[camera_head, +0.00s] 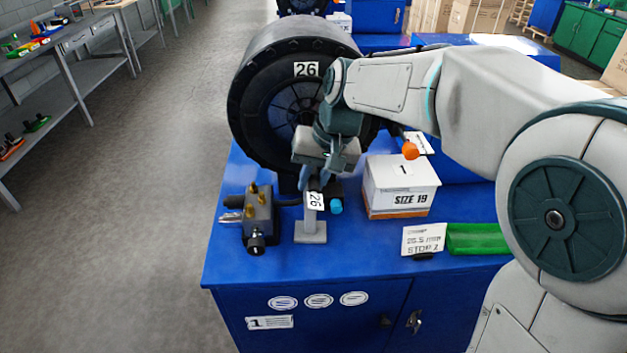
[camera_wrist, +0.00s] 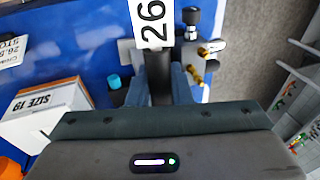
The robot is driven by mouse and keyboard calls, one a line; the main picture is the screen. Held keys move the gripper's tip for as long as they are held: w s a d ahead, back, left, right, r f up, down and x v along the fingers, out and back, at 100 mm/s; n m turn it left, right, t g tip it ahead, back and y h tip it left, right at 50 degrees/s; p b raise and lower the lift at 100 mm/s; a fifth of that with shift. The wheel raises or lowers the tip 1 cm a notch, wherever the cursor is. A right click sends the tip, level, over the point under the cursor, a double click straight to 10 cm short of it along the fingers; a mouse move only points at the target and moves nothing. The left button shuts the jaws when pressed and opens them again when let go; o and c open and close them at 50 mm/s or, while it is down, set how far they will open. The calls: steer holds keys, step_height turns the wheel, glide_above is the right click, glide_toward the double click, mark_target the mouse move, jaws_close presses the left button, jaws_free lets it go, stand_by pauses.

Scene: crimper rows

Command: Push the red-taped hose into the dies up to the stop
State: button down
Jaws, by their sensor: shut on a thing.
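My gripper (camera_head: 316,184) points down in front of the crimper (camera_head: 262,110), a big black drum with a label reading 26. In the wrist view its two blue-grey fingers (camera_wrist: 160,88) are shut on a black hose (camera_wrist: 158,68). A white tag reading 26 (camera_wrist: 153,22) sits at the hose, just beyond the fingers; it also shows in the head view (camera_head: 315,201). A grey stand (camera_head: 310,231) is below the tag. I see no red tape. My wrist partly covers the drum's face, and I cannot tell whether the hose is in the dies.
A block with brass fittings (camera_head: 260,210) stands left of the stand. A cyan cap (camera_head: 336,206) is close on the right. A SIZE 19 box (camera_head: 400,190), an orange knob (camera_head: 410,151), a card (camera_head: 424,239) and a green tray (camera_head: 478,238) lie further right. The blue bench's front-left is bare.

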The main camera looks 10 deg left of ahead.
steer(key=shift+r+p, duration=0.7)
steer(key=shift+p, duration=0.05)
jaws_free()
steer(key=shift+f, duration=0.1)
stand_by(0.3)
stand_by(0.4)
steer(key=p+v, duration=0.4)
steer(key=v, duration=0.3)
steer(key=shift+p, duration=0.35)
stand_by(0.8)
